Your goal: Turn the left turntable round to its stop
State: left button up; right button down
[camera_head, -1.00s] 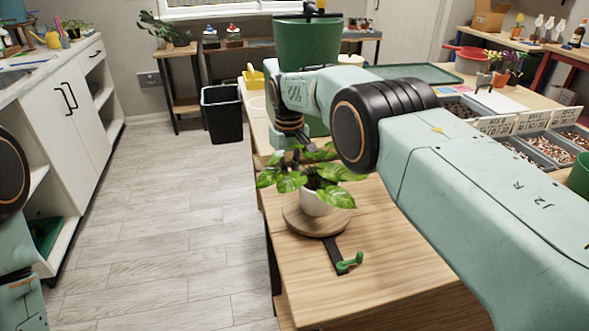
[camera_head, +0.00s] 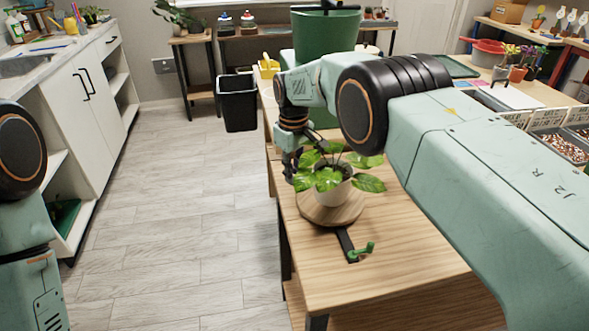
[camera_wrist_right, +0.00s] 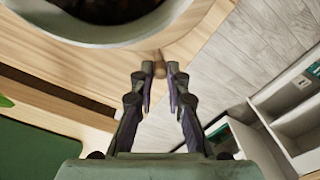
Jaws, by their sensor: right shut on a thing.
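The left turntable (camera_head: 328,212) is a round wooden disc near the wooden bench's left edge. A leafy plant (camera_head: 327,179) in a white pot (camera_head: 338,194) stands on it. My right gripper (camera_head: 291,172) is low at the disc's far left side, partly behind leaves. In the right wrist view my right gripper (camera_wrist_right: 160,72) has its fingertips closed on a small wooden peg (camera_wrist_right: 160,60) at the disc's rim (camera_wrist_right: 190,38). A dark strip with a green lever (camera_head: 362,250) lies at the disc's near side. My left gripper is out of view; only part of that arm shows.
A black bin (camera_head: 239,104) stands on the floor to the left. Trays (camera_head: 560,147) of loose material sit at right.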

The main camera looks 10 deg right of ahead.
jog(key=shift+a+r, duration=0.1)
jog(key=shift+r, duration=0.05)
dwell(0.3)
jog(key=c, duration=1.4)
grip_release()
jog(key=shift+s, duration=0.15)
jog(key=shift+o, duration=0.3)
notch_tip(320, 180, up, 12)
